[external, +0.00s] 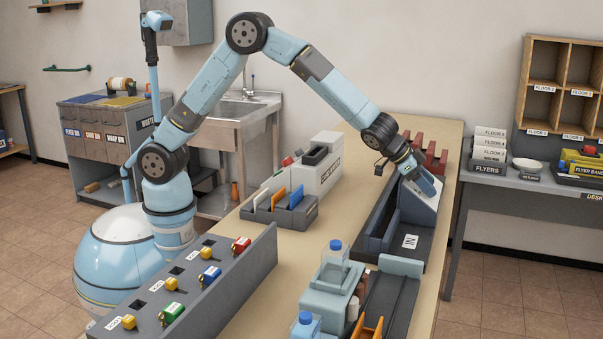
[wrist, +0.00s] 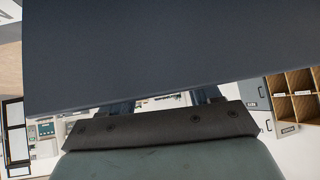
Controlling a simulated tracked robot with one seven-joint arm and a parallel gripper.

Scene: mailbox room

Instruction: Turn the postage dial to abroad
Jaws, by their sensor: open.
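In the wrist view, a large dark slab (wrist: 170,50) fills the upper part and hides most of my fingers (wrist: 161,102).
A dark tray with an IN label (external: 409,242) lies before the machine. Dark red holders (external: 428,155) stand behind it. A grey-white box (external: 318,170) and a divided organiser (external: 280,210) stand to the left. Bare tabletop (external: 335,215) lies between.

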